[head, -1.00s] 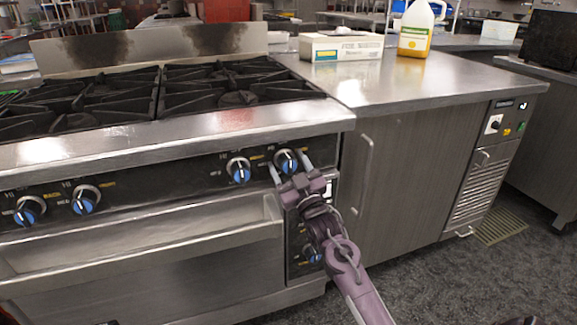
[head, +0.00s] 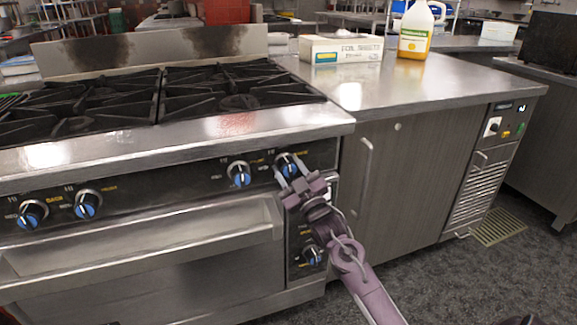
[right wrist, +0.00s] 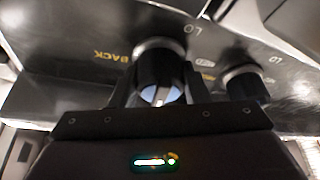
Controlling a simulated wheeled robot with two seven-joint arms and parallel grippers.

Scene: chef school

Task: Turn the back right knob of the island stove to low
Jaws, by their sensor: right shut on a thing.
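The island stove (head: 240,122) fills the left of the head view, with a row of black knobs with blue faces on its front panel. My right gripper (head: 288,166) is at the rightmost knob (head: 286,161) of that row, with one finger on each side, shut on it. In the right wrist view this knob (right wrist: 160,70) stands between the fingers, partly hidden by the gripper body, with yellow "BACK" lettering beside it. The white pointer line on its face points down toward the gripper in that view. My left gripper is not in view.
Another knob (head: 239,174) sits just left of the held one, and a lower knob (head: 312,255) is below my right gripper. The oven handle ledge (head: 140,245) juts out at left. A steel counter (head: 420,90) with a box (head: 341,49) and jug (head: 415,30) stands right.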

